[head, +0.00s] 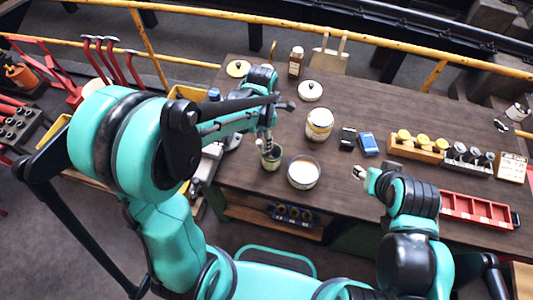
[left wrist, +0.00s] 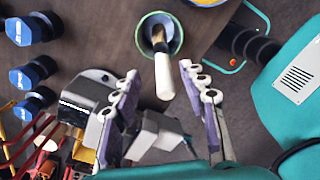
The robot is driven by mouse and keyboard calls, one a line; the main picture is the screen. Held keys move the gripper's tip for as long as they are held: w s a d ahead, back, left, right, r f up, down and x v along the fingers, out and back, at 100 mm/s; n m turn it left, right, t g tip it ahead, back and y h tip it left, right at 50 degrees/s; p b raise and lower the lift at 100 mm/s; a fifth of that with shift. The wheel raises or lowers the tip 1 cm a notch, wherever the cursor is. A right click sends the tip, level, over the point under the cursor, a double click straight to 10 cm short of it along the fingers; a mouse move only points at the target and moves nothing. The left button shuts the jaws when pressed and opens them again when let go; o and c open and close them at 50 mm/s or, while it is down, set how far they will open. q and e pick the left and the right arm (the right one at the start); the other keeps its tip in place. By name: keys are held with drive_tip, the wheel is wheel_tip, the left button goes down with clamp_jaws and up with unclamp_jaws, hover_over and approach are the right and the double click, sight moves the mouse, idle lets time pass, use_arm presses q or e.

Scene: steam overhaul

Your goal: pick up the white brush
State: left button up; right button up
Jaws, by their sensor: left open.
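The white brush (left wrist: 164,78) stands in a small green pot (left wrist: 142,30), its white handle pointing toward my left wrist camera and its bristle end down in the pot. In the head view the green pot (head: 271,163) stands near the table's front edge, left of a wide tin. My left gripper (left wrist: 162,74) is open, with one finger on each side of the white handle; I cannot tell whether either touches it. In the head view the left arm largely hides the brush. My right gripper (head: 360,173) is over the table's front edge, away from the brush; its jaw opening is unclear.
A tin of cream-coloured stuff (head: 303,173) stands close to the right of the pot. A cream jar (head: 319,124) is behind it. A blue box (head: 368,144), a wooden rack (head: 416,150) and a red tray (head: 478,210) are further right.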

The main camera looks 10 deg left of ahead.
sight(263, 155)
use_arm(q)
drive_tip(key=f, duration=0.3)
drive_tip(key=f+b, duration=0.1)
drive_tip(key=f, duration=0.2)
drive_tip(key=shift+s, duration=0.2)
drive_tip(key=shift+r, duration=0.1)
clamp_jaws()
